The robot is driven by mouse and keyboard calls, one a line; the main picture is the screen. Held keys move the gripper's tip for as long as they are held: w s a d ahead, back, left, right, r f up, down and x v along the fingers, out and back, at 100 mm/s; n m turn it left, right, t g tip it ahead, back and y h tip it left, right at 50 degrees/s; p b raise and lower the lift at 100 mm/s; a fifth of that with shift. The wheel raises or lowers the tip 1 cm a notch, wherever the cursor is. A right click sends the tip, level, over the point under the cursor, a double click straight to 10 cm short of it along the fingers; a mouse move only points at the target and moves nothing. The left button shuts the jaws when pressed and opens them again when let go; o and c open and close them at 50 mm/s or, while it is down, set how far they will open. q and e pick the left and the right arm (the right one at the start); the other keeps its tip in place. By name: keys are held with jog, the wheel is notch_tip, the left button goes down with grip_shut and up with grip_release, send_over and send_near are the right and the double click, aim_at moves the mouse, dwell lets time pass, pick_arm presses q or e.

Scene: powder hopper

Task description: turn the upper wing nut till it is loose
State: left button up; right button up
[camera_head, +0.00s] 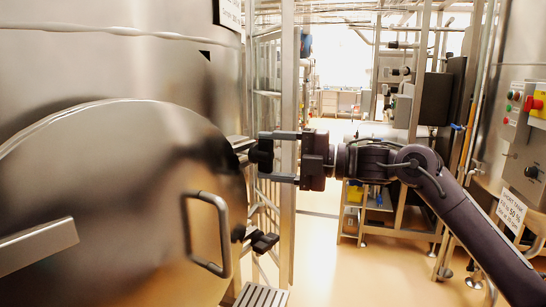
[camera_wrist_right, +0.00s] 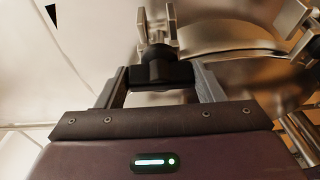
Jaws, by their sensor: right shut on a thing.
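The upper wing nut (camera_head: 263,157) is a black knob at the right edge of the big round steel hatch (camera_head: 110,215). My right gripper (camera_head: 266,156) reaches it from the right, with one finger above and one below. The wrist view also shows the black wing nut (camera_wrist_right: 165,73) between the two fingers of my right gripper (camera_wrist_right: 160,78), which is shut on it. Behind the nut is a metal clamp fitting (camera_wrist_right: 157,25). The lower wing nut (camera_head: 263,243) is black and sits farther down the hatch edge, with nothing touching it. My left gripper is not in view.
A bent metal handle (camera_head: 222,235) sticks out from the hatch. A steel upright post (camera_head: 287,90) stands just behind my right gripper. A control box with buttons (camera_head: 517,110) is at the far right. Open floor (camera_head: 335,265) lies in the middle.

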jog(key=shift+f+n, duration=0.1)
jog(key=shift+n, duration=0.2)
dwell(0.4)
jog(key=o, duration=1)
jog(key=shift+b+v, duration=1.4)
jog(key=shift+v, duration=2.5)
